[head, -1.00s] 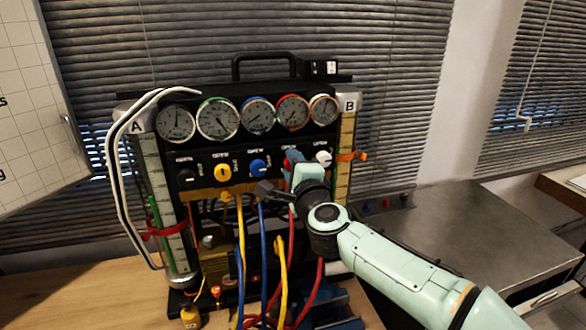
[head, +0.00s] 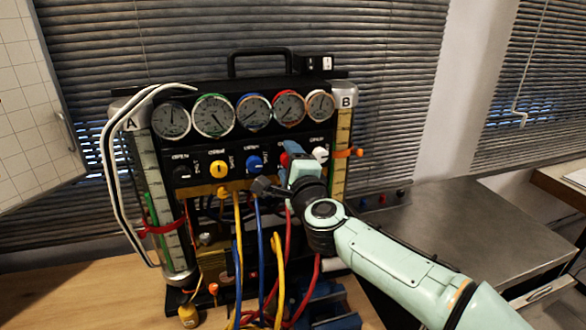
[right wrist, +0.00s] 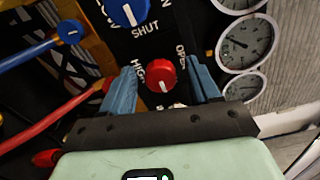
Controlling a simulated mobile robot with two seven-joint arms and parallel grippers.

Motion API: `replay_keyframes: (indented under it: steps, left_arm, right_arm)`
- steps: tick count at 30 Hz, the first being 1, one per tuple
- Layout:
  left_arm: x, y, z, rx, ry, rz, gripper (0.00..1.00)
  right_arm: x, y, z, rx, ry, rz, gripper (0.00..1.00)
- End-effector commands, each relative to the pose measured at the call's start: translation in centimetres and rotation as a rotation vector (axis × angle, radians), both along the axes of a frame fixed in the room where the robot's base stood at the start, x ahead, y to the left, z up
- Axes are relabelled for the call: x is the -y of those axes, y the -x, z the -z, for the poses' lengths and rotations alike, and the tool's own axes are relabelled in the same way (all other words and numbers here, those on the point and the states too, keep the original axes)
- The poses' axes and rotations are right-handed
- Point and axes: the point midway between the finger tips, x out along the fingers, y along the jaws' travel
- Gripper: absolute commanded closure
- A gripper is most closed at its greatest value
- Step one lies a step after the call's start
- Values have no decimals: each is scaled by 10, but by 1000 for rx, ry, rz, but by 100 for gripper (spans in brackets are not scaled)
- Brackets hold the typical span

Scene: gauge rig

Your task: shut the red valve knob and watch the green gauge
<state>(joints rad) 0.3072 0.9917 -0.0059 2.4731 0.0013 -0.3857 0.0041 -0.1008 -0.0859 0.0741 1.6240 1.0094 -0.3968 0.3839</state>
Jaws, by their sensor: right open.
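The red valve knob (right wrist: 161,74) shows clearly in the right wrist view, with a short white mark on its face. In the head view only a sliver of the red knob (head: 284,159) shows beside my gripper. My right gripper (head: 292,149) is open at the panel. In the right wrist view the blue fingers of my right gripper (right wrist: 164,80) stand either side of the red knob, with gaps showing. The green-rimmed gauge (head: 213,116) is second from the left in the gauge row; its dial is unobstructed. My left gripper is not in view.
The blue knob (head: 254,164) and yellow knob (head: 218,169) are left of my gripper; the white knob (head: 320,154) is close on its right. Yellow, blue and red hoses hang below. A grey bench top (head: 455,225) lies at right.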

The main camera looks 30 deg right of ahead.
Motion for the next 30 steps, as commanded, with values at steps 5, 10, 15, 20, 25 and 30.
replay_keyframes:
  steps: [5,10,15,20,25,30]
  left_arm:
    - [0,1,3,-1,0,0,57]
    - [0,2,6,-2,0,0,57]
    - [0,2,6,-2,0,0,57]
    - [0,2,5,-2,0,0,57]
    - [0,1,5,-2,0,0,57]
    - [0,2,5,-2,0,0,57]
  right_arm:
    - [-5,21,-1,2,0,-1,39]
    - [-14,59,-1,4,1,0,39]
    - [-22,95,-1,2,0,-1,39]
    - [-28,118,-1,2,0,-1,39]
    - [-31,128,0,0,-1,-1,39]
    - [-31,129,0,0,-1,0,39]
